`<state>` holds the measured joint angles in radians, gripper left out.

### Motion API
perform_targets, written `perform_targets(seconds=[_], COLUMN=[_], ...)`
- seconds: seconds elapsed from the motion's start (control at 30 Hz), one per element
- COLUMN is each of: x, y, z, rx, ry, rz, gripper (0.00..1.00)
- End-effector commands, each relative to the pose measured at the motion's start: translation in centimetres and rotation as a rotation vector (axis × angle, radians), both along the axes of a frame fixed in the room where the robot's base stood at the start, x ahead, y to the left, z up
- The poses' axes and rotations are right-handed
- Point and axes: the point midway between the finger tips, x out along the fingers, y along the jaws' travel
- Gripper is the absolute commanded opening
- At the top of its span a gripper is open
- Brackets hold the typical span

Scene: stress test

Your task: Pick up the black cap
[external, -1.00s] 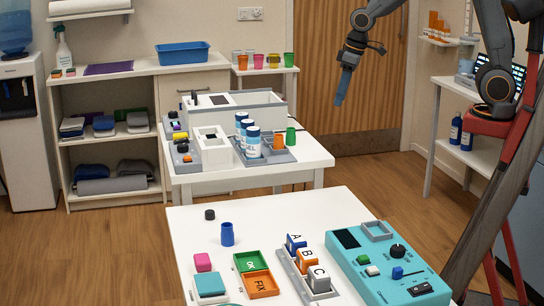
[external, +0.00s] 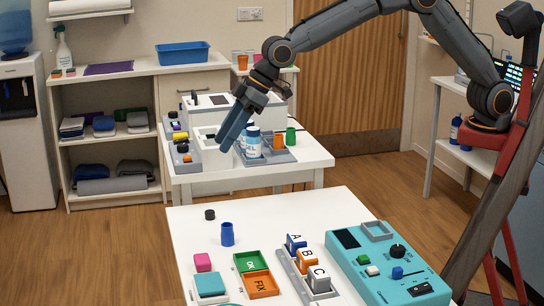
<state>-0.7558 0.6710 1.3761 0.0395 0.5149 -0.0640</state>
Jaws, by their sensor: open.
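A small black cap (external: 210,215) lies on the white front table (external: 320,208), near its far left corner. A blue cup-like piece (external: 227,234) stands just in front of it to the right. My gripper (external: 220,146) hangs in the air above and behind the cap, pointing down to the left. Its blue fingers overlap the white box on the back table in the picture. It is open, with nothing visible between the fingers. It is clear of the cap.
Pink and teal blocks, green and orange trays (external: 262,284), lettered cubes (external: 307,262) and a teal control panel (external: 388,268) occupy the front table. The back table holds a white box, bottles (external: 253,143) and cups. The table around the cap is mostly clear.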

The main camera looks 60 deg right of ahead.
Motion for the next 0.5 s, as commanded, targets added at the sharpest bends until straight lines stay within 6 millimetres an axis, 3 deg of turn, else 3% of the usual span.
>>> perform_targets(seconds=[0.03, 0.2, 0.4, 0.5], x=[0.0, 0.0, 0.0, 0.1], y=[-0.6, -0.6, -0.7, -0.6], z=[-2.3, -7.1, -11.6, -12.7], rx=[-0.01, -0.01, -0.008, -0.007], ry=[0.01, 0.01, 0.009, 0.007], rz=[-0.004, -0.006, -0.006, -0.006], gripper=[0.43, 0.43, 0.43, 0.43])
